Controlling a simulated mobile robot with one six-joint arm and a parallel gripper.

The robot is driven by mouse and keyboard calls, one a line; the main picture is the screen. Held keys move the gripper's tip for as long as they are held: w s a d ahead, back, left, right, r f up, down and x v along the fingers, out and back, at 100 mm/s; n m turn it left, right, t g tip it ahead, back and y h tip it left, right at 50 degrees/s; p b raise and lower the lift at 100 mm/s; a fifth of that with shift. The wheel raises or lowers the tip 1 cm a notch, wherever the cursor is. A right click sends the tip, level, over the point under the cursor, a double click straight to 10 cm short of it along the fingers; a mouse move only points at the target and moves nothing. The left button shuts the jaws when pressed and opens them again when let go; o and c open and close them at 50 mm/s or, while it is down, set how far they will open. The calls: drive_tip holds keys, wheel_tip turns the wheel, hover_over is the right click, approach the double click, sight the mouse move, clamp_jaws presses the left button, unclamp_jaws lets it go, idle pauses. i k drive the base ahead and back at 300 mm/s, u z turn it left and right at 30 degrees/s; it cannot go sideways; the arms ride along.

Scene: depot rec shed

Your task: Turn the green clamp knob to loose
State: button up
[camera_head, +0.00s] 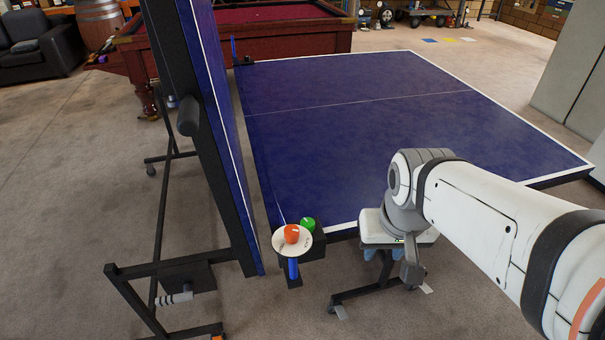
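The green clamp knob (308,223) sits at the near left corner of the blue table tennis table, on a dark bracket (317,246). Its lower left part is hidden behind an orange knob (291,233) with a pale mark. The orange knob stands on a round white plate (280,241) with small dark marking. A pale mark seems to show on the green knob, but it is too small to read. My gripper (411,272) points down to the right of the knobs, apart from them. Its fingers are small and partly hidden, so its opening does not show.
The flat table half (370,100) fills the middle. The other half (205,110) stands folded upright close left of the knobs, on a black wheeled frame (160,250). A blue post (293,268) is under the white plate. A red pool table (280,38) stands behind.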

sight(309, 223)
drive_tip(key=u, duration=0.95)
drive_tip(key=k, duration=0.35)
drive_tip(key=z, duration=0.45)
